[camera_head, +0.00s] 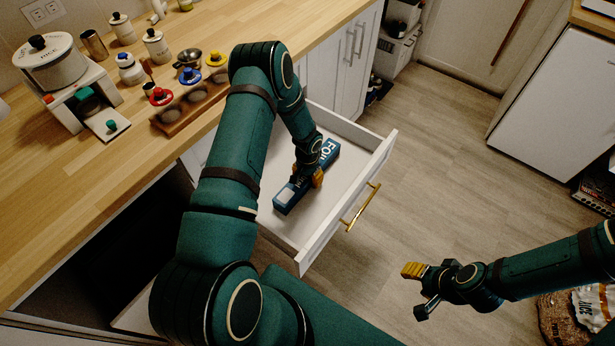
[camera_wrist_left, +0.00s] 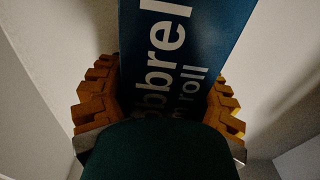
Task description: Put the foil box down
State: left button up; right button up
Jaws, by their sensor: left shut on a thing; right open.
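The foil box (camera_head: 290,194) is long and blue with white lettering. It lies lengthwise within the open white drawer (camera_head: 346,204); I cannot tell whether it touches the drawer floor. My left gripper (camera_head: 309,177) reaches down into the drawer and is shut on the middle of the box. In the left wrist view the box (camera_wrist_left: 178,50) sits between the yellow fingers of the left gripper (camera_wrist_left: 160,100), one on each side. My right gripper (camera_head: 412,287) is open and empty, above the floor to the right of the drawer.
The drawer has a gold handle (camera_head: 361,207) and raised walls around the box. A wooden counter (camera_head: 120,189) on the left carries canisters, a wooden tray (camera_head: 187,108) and small pots. Open floor (camera_head: 440,150) lies right of the drawer. A bag (camera_head: 590,305) is at lower right.

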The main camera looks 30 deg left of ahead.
pick_arm(q)
jog(key=shift+f, duration=0.2)
jog(key=o, duration=1.3)
jog(key=shift+r, duration=0.1)
jog(key=shift+o, duration=0.2)
jog(key=shift+r, duration=0.15)
notch_tip(320, 180, up, 12)
jog(key=shift+r+p, duration=0.1)
jog(key=shift+p, duration=1.15)
